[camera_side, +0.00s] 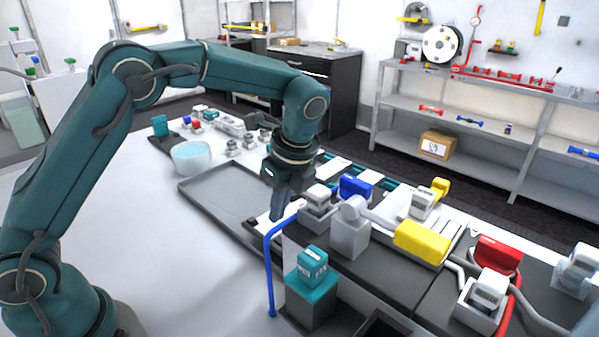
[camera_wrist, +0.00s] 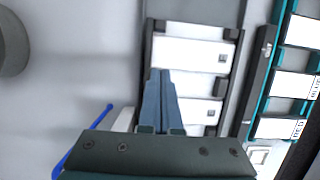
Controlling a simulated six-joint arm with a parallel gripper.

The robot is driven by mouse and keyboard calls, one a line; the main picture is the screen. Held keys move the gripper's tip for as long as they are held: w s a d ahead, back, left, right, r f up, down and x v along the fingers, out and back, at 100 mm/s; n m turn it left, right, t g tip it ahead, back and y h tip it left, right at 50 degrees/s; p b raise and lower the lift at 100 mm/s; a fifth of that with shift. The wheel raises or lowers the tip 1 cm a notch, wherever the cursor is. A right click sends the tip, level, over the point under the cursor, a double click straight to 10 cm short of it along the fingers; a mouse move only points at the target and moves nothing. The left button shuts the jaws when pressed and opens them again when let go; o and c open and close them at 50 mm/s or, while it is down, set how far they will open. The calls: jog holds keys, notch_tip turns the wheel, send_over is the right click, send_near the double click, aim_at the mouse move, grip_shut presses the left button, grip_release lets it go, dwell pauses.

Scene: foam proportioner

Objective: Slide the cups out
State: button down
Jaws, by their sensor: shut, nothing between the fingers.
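I cannot make out with certainty which things are the cups. My gripper (camera_side: 278,212) points down beside the device row in the side view, with its fingers together and nothing between them. In the wrist view the shut fingers (camera_wrist: 160,74) lie over a dark-framed rack (camera_wrist: 148,40) with white panels (camera_wrist: 190,52), some bearing a small dark square. I cannot tell whether the fingertips touch it. A light-blue round container (camera_side: 192,157) stands on the table to the left in the side view. The gripper body hides the rack's near end in the wrist view.
A blue bent tube (camera_side: 268,265) rises close to my gripper. A grey tray (camera_side: 205,192) lies left of it. A teal block (camera_side: 312,264), yellow block (camera_side: 421,241) and red part (camera_side: 498,254) stand to the right. The white table at left is largely clear.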

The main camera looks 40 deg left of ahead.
aim_at(259, 224)
jog(key=x, duration=0.3)
jog(key=shift+s+a+f, duration=0.1)
jog(key=shift+f, duration=0.2)
jog(key=a, duration=0.2)
jog(key=shift+a+f, duration=0.15)
jog(key=shift+a, duration=0.15)
jog(key=shift+a+f, duration=0.15)
jog(key=shift+a, duration=0.45)
jog(key=a, duration=2.5)
jog(key=shift+a, duration=0.5)
